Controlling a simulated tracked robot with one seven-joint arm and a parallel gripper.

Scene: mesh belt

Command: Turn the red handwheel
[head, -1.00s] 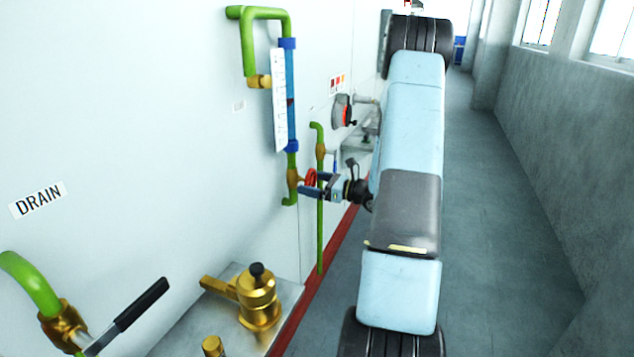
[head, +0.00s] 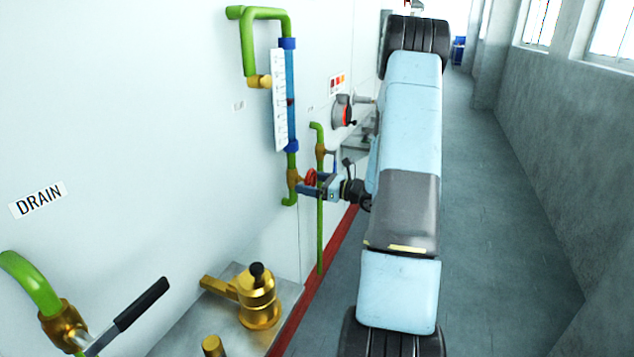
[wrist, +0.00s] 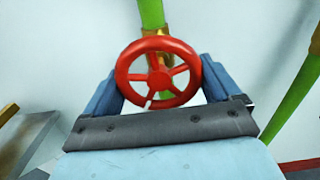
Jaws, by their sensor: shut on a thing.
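The red handwheel (wrist: 158,73) is a spoked wheel on a brass valve at the lower end of the blue sight-gauge pipe. In the head view the handwheel (head: 310,178) is small and partly covered by my gripper (head: 313,186). In the wrist view my gripper (wrist: 158,88) has one blue finger at each side of the rim, shut on the wheel. The wheel faces the wrist camera, with a small white mark on its lower rim. The far side of the wheel is hidden.
A thin green pipe (head: 320,230) stands just beside my gripper. A gauge scale (head: 279,100) is above. A brass valve (head: 258,295) and a black lever handle (head: 140,305) are at lower left. The floor (head: 490,230) on the right is clear.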

